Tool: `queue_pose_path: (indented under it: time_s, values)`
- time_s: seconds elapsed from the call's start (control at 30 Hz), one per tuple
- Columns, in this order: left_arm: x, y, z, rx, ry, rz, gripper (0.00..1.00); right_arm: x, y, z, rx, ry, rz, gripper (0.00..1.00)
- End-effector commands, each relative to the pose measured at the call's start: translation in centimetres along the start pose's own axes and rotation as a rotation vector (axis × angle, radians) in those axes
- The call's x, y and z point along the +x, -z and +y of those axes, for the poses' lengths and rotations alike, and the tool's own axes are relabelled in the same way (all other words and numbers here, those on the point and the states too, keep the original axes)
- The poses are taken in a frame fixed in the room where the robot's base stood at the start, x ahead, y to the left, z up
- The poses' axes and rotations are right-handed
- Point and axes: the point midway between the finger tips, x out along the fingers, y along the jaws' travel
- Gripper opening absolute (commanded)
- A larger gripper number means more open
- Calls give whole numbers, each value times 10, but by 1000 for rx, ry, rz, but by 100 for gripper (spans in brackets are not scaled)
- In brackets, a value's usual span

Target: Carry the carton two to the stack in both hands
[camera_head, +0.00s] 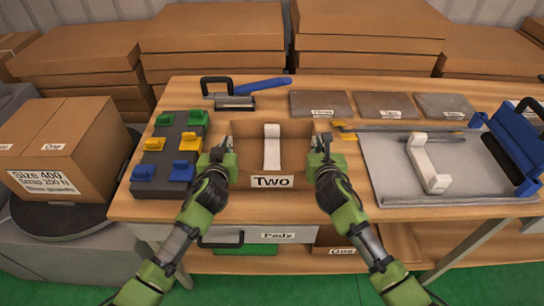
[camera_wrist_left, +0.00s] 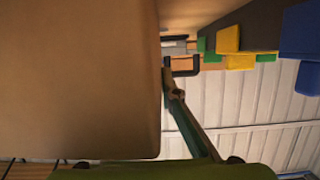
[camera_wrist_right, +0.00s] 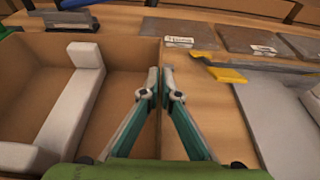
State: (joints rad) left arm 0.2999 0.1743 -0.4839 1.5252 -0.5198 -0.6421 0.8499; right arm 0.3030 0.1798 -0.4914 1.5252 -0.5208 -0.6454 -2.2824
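Carton two (camera_head: 236,180) is an open brown box with a "Two" label on its front, at the middle of the table's near edge. A white bracket-shaped piece (camera_head: 271,148) lies inside it; it also shows in the right wrist view (camera_wrist_right: 75,105). My left gripper (camera_head: 225,146) is at the carton's left wall, one finger outside and the other hidden behind the cardboard (camera_wrist_left: 80,80). My right gripper (camera_head: 321,143) is at the right wall, its fingertips (camera_wrist_right: 161,75) close together on either side of it. Both look closed on the walls. I cannot tell whether the carton is lifted.
A closed carton (camera_head: 65,150) stands on a round dark stand at the left. A rack of coloured blocks (camera_head: 165,155) is left of carton two; a grey plate fixture (camera_head: 385,175) is at the right. Brown stacks (camera_head: 370,40) line the back. A "Pads" drawer (camera_head: 220,236) is below.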

Motion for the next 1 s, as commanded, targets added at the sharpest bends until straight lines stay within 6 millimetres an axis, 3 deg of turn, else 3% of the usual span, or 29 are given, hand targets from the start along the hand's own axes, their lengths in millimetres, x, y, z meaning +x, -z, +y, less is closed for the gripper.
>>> queue_pose_path:
  time_s: [0.27, 0.7, 1.0]
  values:
    - [-2, 7, 0, 0, 0, 1, 0, -2, -7, 0, 0, 0, -1, 0]
    - [-14, 46, 0, 0, 0, 1, 0, -14, -46, 0, 0, 0, -1, 0]
    - [-15, 48, 0, 0, 0, 1, 0, -15, -48, 0, 0, 0, -1, 0]
